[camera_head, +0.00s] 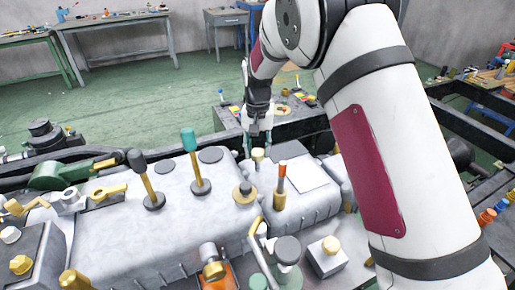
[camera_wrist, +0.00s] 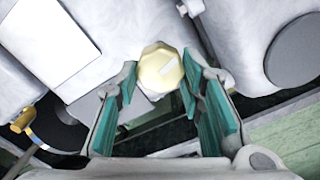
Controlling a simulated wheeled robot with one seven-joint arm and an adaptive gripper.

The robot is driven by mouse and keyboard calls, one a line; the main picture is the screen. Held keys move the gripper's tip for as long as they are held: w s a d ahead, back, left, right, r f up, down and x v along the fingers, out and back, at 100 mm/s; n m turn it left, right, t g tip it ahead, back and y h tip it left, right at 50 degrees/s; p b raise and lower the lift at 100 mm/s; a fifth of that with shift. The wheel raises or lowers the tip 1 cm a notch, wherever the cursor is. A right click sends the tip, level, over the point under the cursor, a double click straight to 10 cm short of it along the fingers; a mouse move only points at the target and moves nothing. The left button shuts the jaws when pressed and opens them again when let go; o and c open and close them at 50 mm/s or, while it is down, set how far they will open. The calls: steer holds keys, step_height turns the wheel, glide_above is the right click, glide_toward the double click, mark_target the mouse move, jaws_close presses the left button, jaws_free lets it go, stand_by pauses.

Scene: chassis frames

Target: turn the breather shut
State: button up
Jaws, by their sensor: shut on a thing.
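The breather looks to be the pale yellow, many-sided cap (camera_wrist: 160,70) in the wrist view, with a light mark on its top face. It also shows in the head view as a small yellow cap (camera_head: 257,155) at the far side of the grey housing. My gripper (camera_wrist: 159,76) has its two green-padded fingers on either side of the cap, shut on it. In the head view my gripper (camera_head: 257,143) reaches down onto the cap from above. The cap's lower part and seat are hidden, so I cannot tell how far it is turned.
The grey housing (camera_head: 130,225) carries a green-topped lever (camera_head: 189,140), a dark-knobbed lever (camera_head: 138,160) and an orange-tipped post (camera_head: 282,170) near my arm. A white plate (camera_wrist: 45,40) lies beside the cap. Workbenches (camera_head: 118,22) stand at the back beyond open green floor.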

mark_target(258, 151)
steer(key=shift+m, duration=1.2)
steer(key=o, duration=1.2)
steer(key=shift+c, duration=0.2)
step_height(258, 151, up, 12)
